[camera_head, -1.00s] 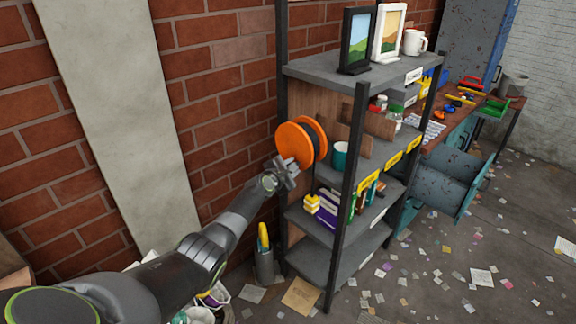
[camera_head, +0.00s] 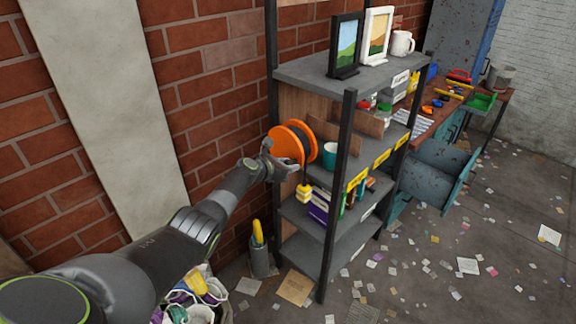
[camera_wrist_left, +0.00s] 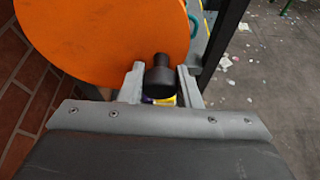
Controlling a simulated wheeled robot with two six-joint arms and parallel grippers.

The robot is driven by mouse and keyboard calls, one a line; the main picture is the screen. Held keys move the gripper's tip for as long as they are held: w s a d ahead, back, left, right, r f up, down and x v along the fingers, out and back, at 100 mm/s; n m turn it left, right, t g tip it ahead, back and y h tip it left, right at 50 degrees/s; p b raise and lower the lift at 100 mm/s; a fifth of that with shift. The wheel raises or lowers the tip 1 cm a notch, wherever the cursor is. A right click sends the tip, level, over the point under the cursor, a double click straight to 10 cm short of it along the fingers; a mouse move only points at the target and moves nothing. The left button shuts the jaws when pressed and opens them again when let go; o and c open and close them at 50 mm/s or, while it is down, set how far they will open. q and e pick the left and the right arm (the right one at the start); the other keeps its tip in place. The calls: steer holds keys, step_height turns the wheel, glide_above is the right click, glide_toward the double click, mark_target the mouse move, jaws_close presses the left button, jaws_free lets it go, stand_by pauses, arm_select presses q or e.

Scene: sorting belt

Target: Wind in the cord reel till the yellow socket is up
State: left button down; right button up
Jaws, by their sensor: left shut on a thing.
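The orange cord reel (camera_head: 286,146) is mounted at the near side of the shelf unit, with dark cord wound between its two discs. Its orange disc (camera_wrist_left: 110,40) fills the upper left of the left wrist view. My left gripper (camera_head: 272,158) is at the reel's face. In the left wrist view its two fingers (camera_wrist_left: 161,78) are shut around the reel's black crank knob (camera_wrist_left: 159,76). The yellow socket (camera_head: 303,194) hangs below the reel on a short stretch of dark cord. My right gripper is not in view.
The grey shelf unit (camera_head: 300,72) has a dark front post (camera_head: 338,200) right of the reel. A teal mug (camera_head: 330,154) stands on the shelf behind the reel. A brick wall (camera_head: 200,110) is close on the left. Paper scraps litter the floor.

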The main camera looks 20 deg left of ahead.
arm_select(q)
steer(key=shift+s, duration=0.1)
steer(key=shift+n, duration=0.3)
steer(key=c, duration=1.3)
jaws_free()
steer(key=shift+o, duration=1.2)
steer(key=shift+r, duration=0.1)
